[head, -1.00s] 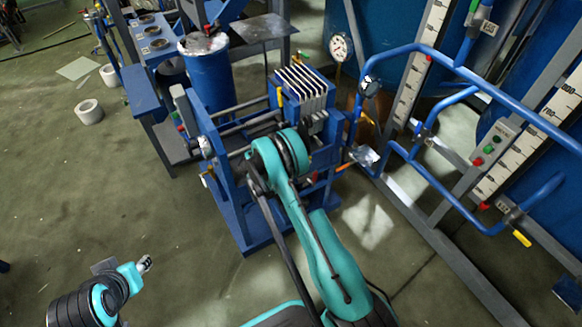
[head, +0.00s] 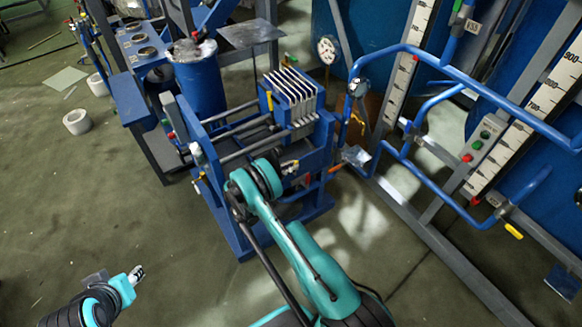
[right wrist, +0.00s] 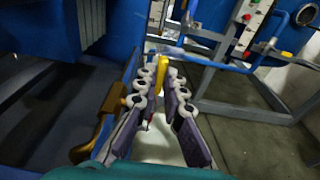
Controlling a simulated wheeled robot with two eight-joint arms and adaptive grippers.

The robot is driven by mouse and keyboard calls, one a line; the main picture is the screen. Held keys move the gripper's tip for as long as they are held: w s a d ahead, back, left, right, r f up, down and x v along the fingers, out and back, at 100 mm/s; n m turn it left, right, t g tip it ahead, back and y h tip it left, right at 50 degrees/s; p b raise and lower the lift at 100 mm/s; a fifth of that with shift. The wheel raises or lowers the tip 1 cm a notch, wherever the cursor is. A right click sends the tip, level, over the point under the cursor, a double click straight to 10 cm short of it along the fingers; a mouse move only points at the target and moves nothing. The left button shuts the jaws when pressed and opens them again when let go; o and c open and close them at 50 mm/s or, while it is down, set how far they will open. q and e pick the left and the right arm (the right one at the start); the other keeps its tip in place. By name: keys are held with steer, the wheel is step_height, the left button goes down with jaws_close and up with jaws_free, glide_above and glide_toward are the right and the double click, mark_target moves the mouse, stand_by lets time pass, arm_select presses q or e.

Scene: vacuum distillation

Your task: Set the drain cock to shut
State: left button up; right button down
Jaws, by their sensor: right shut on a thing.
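A yellow handle (right wrist: 161,78) shows between the fingers of my right gripper (right wrist: 160,68) in the right wrist view. The right gripper is shut on it; the exact contact is hard to make out. In the head view my right gripper (head: 291,166) is small, at the near right side of the blue plate press (head: 225,205), and my teal arm hides part of the press. I cannot tell from its markings whether the yellow handle is the drain cock, or which way the cock is set. My left gripper (head: 137,274) is at the lower left, away from everything, its jaws too small to read.
A brass-coloured lever (right wrist: 105,112) is close to the left of my right gripper. Blue pipe rails (head: 470,70) and a grey floor frame (head: 430,240) stand to the right. A blue drum (head: 200,85) stands behind the press. The floor at the left is mostly clear.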

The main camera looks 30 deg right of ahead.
steer(key=c, duration=1.6)
jaws_free()
steer(key=a, duration=0.4)
steer(key=a+r, duration=0.1)
steer(key=a, duration=0.7)
steer(key=shift+s+r, duration=0.15)
steer(key=shift+s, duration=0.05)
steer(key=shift+c, duration=0.4)
